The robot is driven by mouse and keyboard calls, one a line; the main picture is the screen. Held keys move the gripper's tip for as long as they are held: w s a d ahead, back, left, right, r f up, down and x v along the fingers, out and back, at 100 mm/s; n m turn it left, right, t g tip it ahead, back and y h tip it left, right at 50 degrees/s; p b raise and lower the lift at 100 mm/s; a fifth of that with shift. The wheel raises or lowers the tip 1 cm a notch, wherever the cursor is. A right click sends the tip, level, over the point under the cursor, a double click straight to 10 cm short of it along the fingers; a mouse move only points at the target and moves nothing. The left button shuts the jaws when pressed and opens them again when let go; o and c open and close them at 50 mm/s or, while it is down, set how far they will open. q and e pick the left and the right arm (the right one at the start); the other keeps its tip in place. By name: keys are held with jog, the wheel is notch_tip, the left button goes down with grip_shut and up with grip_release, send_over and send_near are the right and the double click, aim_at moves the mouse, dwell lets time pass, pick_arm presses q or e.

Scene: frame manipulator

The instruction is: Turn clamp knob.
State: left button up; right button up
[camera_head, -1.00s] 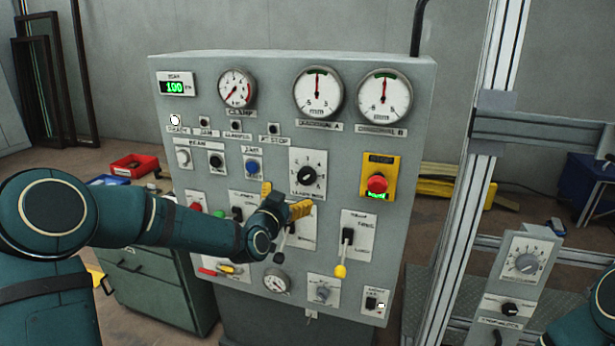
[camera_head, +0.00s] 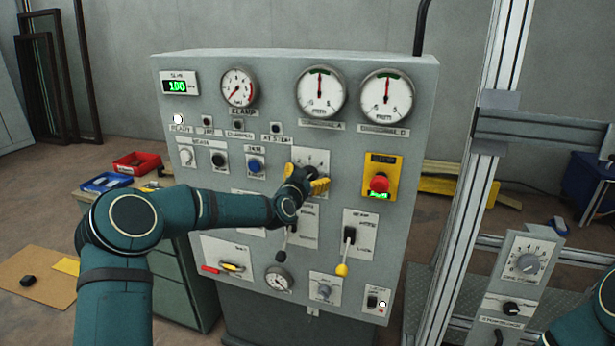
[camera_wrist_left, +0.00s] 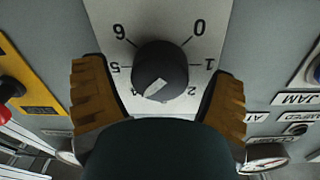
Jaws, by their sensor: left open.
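A round black clamp knob (camera_wrist_left: 160,75) with a white pointer mark sits on a white dial plate (camera_wrist_left: 187,20) numbered from 0 to 6 in the left wrist view. Its mark slants toward the lower left, on the side of the 4. My left gripper (camera_head: 309,184) is at the panel's middle in the head view, in front of the dial plate (camera_head: 312,157), and hides the knob there. In the wrist view its yellow-brown fingers stand open on both sides of the knob, with gaps between. My right gripper is out of view.
The grey control panel (camera_head: 225,270) carries gauges, buttons and switches. A red emergency stop (camera_head: 379,183) is right of the gripper; a yellow-tipped lever (camera_head: 342,269) hangs below. A metal frame post (camera_head: 477,185) stands at the right.

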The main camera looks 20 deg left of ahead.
pick_arm(q)
jog(key=c, duration=1.2)
